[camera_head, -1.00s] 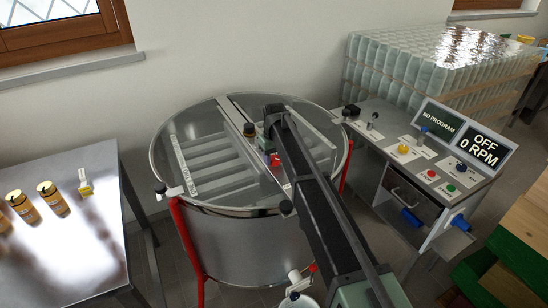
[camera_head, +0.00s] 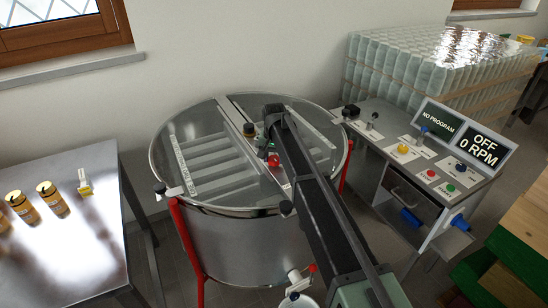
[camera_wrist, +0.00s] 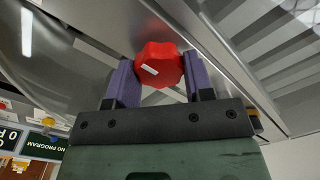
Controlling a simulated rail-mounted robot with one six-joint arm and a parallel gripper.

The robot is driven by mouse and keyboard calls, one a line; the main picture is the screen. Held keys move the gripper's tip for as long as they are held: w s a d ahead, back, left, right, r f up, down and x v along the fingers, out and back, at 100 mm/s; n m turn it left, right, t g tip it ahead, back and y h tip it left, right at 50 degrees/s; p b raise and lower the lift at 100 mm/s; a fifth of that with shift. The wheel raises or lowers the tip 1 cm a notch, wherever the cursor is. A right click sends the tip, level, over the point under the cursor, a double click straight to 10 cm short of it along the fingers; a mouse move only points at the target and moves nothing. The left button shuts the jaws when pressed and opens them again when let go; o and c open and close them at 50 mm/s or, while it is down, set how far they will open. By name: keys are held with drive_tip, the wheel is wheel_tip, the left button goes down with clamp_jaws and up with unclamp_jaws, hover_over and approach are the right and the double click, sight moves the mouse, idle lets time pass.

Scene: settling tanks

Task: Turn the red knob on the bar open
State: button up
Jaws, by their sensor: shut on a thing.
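The red knob (camera_head: 273,160) sits at the bar (camera_head: 236,112) that crosses the top of the round, clear-covered steel tank. In the wrist view the knob (camera_wrist: 160,65) is lobed, with a small white mark on its face. My gripper (camera_wrist: 158,72) has one purple finger on each side of the knob and is shut on it. The grey metal bar (camera_wrist: 222,62) runs behind the knob. In the head view my arm hides part of the bar and most of my gripper (camera_head: 264,146).
The tank (camera_head: 245,245) has red legs. A control panel (camera_head: 420,155) with knobs, buttons and screens reading "NO PROGRAM" and "OFF 0 RPM" stands at right. A steel table (camera_head: 70,225) with several jars is at left. Stacked, wrapped jars (camera_head: 430,70) stand behind.

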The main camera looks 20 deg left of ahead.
sight(274, 158)
idle(0.4)
drive_tip(key=o, duration=0.9)
wheel_tip(274, 158, up, 11)
drive_tip(key=p, duration=1.1)
drive_tip(key=shift+f, duration=0.15)
